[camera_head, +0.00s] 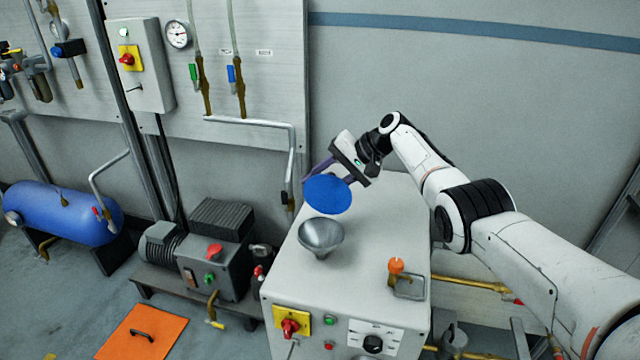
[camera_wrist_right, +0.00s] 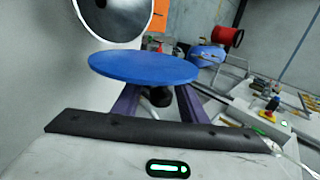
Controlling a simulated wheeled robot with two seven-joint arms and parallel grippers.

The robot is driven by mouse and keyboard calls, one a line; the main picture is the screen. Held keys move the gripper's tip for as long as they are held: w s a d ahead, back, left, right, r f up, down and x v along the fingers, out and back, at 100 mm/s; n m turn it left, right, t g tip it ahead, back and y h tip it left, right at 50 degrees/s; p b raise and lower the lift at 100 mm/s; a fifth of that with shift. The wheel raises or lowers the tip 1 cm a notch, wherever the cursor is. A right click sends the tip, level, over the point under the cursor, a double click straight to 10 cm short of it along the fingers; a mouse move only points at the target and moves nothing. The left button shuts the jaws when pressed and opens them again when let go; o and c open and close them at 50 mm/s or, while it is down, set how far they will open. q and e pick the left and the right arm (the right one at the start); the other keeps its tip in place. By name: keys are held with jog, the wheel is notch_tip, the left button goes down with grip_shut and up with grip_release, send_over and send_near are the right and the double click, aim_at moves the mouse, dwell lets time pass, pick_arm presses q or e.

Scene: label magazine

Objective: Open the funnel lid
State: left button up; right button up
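The funnel lid (camera_head: 328,193) is a flat blue disc. It is off the funnel, in the air above and behind it in the head view. The grey metal funnel (camera_head: 321,236) stands on the white cabinet with its mouth uncovered. My right gripper (camera_head: 314,176) is behind the lid. In the right wrist view, the purple fingers (camera_wrist_right: 158,105) lie either side of a dark knob on the lid (camera_wrist_right: 143,67); the lid hides the fingertips, but it has no other visible support. The funnel's round mouth (camera_wrist_right: 113,12) shows beyond the lid. My left gripper is out of view.
The white cabinet (camera_head: 380,235) has free top surface around the funnel. An orange-handled part (camera_head: 396,267) stands near its front right, with knobs on the front. A grey wall is close behind my right arm. An orange floor plate (camera_head: 145,335) lies at lower left.

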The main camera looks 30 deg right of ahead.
jog(key=shift+s+d+r+p, duration=0.25)
jog(key=shift+d+r+p, duration=0.05)
jog(key=shift+r+p, duration=0.15)
pick_arm(q)
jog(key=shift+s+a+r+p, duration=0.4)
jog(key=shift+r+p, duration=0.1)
jog(key=shift+p, duration=0.15)
pick_arm(e)
jog(key=v, duration=0.9)
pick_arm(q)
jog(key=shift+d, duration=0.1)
pick_arm(e)
jog(key=shift+s, duration=0.15)
